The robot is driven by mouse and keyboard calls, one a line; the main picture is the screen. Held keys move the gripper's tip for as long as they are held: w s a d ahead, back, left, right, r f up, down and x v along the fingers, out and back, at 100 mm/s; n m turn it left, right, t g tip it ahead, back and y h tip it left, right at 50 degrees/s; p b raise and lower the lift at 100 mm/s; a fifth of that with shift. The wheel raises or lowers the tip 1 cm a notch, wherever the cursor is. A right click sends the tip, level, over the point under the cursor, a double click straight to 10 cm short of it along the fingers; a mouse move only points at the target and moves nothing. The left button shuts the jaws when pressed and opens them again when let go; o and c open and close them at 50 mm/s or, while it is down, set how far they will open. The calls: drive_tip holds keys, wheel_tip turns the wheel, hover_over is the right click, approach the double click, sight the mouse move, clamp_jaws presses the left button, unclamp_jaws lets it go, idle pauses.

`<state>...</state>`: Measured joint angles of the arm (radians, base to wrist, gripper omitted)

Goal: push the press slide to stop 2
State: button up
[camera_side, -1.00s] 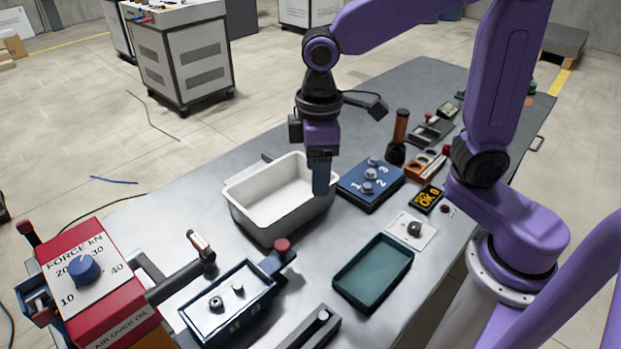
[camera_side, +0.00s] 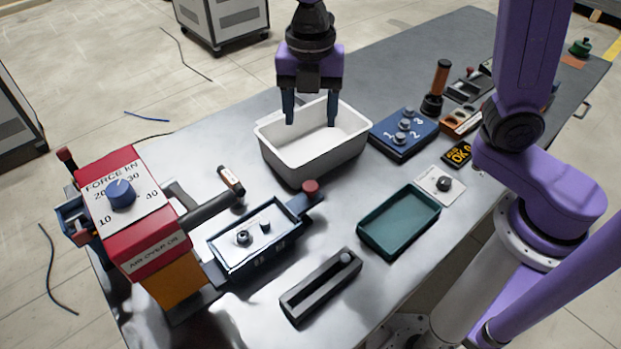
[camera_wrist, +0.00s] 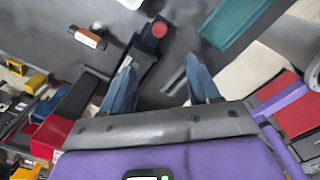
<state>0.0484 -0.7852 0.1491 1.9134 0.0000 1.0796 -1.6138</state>
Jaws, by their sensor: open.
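The press slide, a dark blue carriage with a pale top plate (camera_side: 250,242) and two small posts, lies in front of the red press (camera_side: 135,215). Its red round knob (camera_side: 311,188) stands at its far right end, and the knob also shows in the wrist view (camera_wrist: 160,29). Small marks on its front side are too small to read. In the wrist view my two fingers (camera_wrist: 163,88) are spread apart.
A black rail with a grey knob (camera_side: 320,287) and a teal tray (camera_side: 398,222) lie to the right. A blue numbered block (camera_side: 403,140) stands beside the bin. Bare table lies between knob and tray.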

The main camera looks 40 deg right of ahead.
sight(310, 186)
wheel_tip(310, 186, down, 17)
drive_tip(key=shift+f, duration=0.15)
idle(0.5)
clamp_jaws()
